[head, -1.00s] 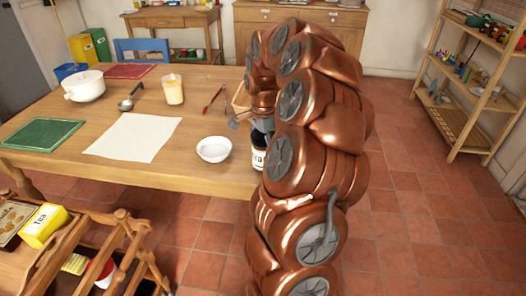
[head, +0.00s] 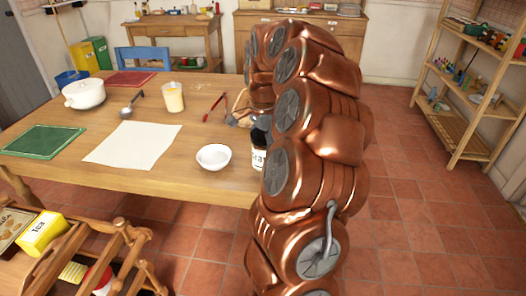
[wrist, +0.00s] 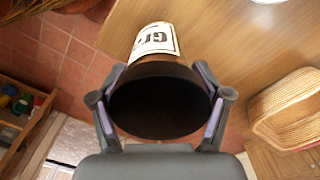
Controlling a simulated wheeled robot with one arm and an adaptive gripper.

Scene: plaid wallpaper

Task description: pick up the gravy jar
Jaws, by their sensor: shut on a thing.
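The gravy jar (wrist: 152,42) has a dark lid and a white label with large dark letters, of which the first ones show. In the wrist view its wide dark lid (wrist: 160,103) fills the space between the two fingers of my gripper (wrist: 160,106), which are shut on it from both sides. In the head view the jar (head: 259,158) shows near the right end of the wooden table (head: 200,183), partly hidden behind my arm. My gripper (head: 245,120) is mostly hidden there too. I cannot tell whether the jar touches the table.
A white bowl (head: 213,157) stands just left of the jar. A wicker basket (wrist: 285,108) is close to my gripper on the right in the wrist view. Red tongs (head: 214,106), a candle (head: 173,97) and a white pot (head: 83,94) stand farther off. A wooden cart (head: 85,245) is at the front left.

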